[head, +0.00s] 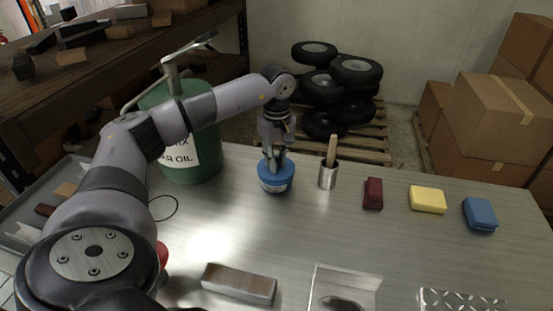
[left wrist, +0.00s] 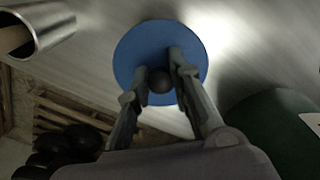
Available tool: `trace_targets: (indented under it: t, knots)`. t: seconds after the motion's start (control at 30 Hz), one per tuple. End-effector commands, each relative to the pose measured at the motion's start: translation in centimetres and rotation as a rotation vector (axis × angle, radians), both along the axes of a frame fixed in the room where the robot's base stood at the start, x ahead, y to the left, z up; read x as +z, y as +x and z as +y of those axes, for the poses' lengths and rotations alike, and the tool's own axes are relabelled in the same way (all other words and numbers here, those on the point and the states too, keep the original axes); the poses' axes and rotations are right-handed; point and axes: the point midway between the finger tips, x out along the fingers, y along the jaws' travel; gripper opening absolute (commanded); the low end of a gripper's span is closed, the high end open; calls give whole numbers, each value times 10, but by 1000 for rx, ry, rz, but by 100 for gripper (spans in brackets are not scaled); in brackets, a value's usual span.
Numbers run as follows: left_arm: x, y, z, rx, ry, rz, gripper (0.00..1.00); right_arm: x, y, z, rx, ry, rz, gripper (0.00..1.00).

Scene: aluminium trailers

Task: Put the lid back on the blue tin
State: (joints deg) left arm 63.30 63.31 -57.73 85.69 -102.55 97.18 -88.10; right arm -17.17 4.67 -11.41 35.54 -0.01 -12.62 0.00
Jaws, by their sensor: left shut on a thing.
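The blue tin (head: 275,184) stands upright on the metal table, left of the middle of the head view. Its blue lid (left wrist: 138,52) fills the centre of the left wrist view, with a dark round knob (left wrist: 160,80) in its middle. My left gripper (head: 274,160) points down over the tin and is shut on the knob; the fingers (left wrist: 162,68) sit on either side of it. The lid appears to be on top of the tin, but I cannot tell whether it is fully seated. My right gripper is out of view.
A metal cup (head: 328,176) with a wooden handle stands just right of the tin. A green oil can (head: 190,160) is at left. Red (head: 373,194), yellow (head: 427,199) and blue (head: 480,214) blocks lie right. A metal-and-brown block (head: 239,284) lies in front.

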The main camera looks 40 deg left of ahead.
Motion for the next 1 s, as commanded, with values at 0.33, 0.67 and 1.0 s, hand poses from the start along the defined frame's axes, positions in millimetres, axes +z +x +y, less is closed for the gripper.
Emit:
trace_targets:
  t: [0.33, 0.67, 1.0]
  knots:
    - [0, 0, 0, 0, 0, 0, 38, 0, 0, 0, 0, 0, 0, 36]
    - [0, 0, 0, 0, 0, 0, 45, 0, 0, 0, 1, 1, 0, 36]
    - [0, 0, 0, 0, 0, 0, 63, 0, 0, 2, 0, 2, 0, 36]
